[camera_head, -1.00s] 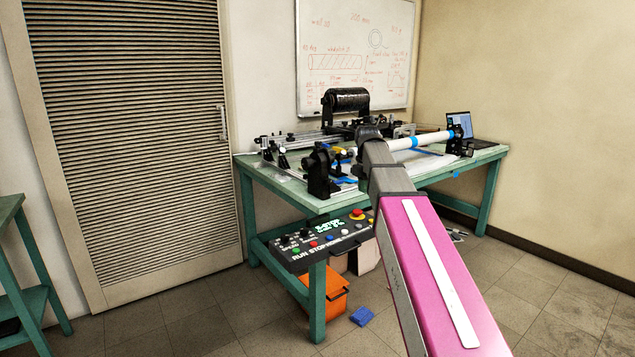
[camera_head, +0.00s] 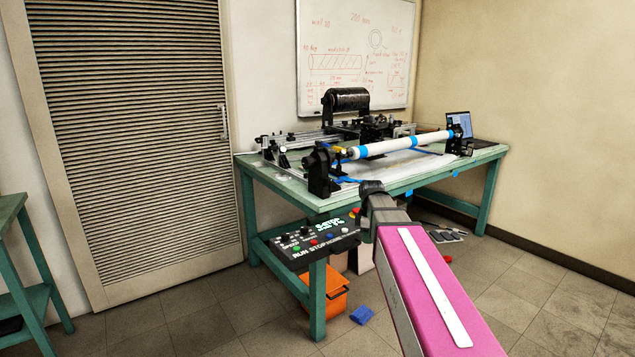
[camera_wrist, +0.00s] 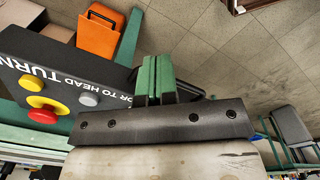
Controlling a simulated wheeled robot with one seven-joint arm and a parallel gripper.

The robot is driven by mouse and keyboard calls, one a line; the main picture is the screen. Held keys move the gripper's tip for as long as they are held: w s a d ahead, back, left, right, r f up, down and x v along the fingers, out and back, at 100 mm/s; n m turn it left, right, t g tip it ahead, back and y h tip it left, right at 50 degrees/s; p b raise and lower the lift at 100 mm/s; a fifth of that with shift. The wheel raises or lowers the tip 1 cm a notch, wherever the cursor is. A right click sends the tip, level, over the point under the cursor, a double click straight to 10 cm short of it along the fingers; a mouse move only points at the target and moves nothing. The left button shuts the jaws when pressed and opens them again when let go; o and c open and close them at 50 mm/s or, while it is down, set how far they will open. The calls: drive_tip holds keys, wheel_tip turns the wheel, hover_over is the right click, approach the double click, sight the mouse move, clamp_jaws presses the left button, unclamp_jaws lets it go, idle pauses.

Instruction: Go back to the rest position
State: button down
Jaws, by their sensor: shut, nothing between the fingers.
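In the head view, my pink and grey arm reaches up from the bottom right. Its dark end (camera_head: 371,188) is in front of the workbench's near edge, below the winding tube, and the fingers are hidden there. The white tube with blue bands (camera_head: 400,146) lies across the bench between black supports. My arm is clear of it in the picture.
The teal workbench (camera_head: 255,173) carries the winding rig. A control panel (camera_head: 318,243) hangs under its front edge; its red button on a yellow base (camera_wrist: 42,115) looks close in the wrist view. An orange bin (camera_head: 328,302) and blue block (camera_head: 362,315) are on the floor.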

drive_tip(key=s+d+f+m, duration=0.1)
drive_tip(key=s+f+m, duration=1.4)
drive_tip(key=f, duration=0.3)
drive_tip(key=shift+s+d+f, duration=0.25)
drive_tip(key=shift+s+f, duration=0.1)
drive_tip(key=shift+a, duration=0.15)
